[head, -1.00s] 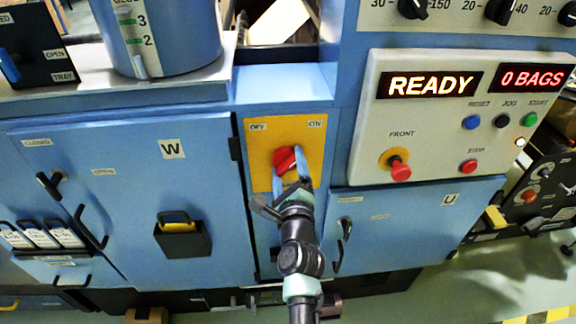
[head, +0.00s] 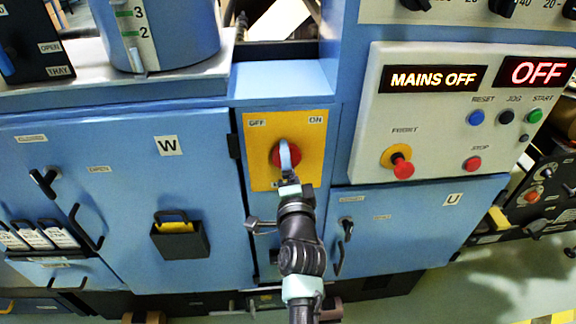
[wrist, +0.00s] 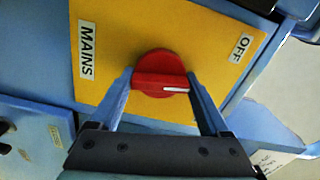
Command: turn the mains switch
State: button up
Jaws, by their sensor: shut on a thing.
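The mains switch is a red round knob (head: 277,158) on a yellow plate (head: 262,178) with an OFF label at upper left and an ON label at upper right. My gripper (head: 287,150) is at the knob and hides part of it. In the wrist view, my gripper (wrist: 160,82) has one finger on each side of the knob's raised grip bar (wrist: 160,83). The white mark on the bar points right in that view, and the OFF label (wrist: 242,45) is at upper right. The display (head: 433,78) reads MAINS OFF, and the smaller one (head: 538,70) reads OFF.
The control panel (head: 430,125), with coloured buttons and a red mushroom button (head: 402,167), stands right of the switch. Door W (head: 130,200) with its handles is at left. Door U (head: 410,215) is below right. A blue bucket (head: 175,30) stands above.

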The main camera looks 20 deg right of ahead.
jog(key=n+b, duration=0.1)
jog(key=n, duration=0.3)
jog(key=shift+f+b, duration=0.1)
jog(key=shift+b, duration=0.25)
jog(key=shift+n+b, duration=0.45)
jog(key=shift+n, duration=0.85)
jog(key=o, duration=1.2)
jog(key=shift+s, duration=0.1)
jog(key=v, duration=1.2)
jog(key=shift+s+a+r, duration=0.15)
jog(key=shift+s+r, duration=0.05)
jog(key=shift+s, duration=0.2)
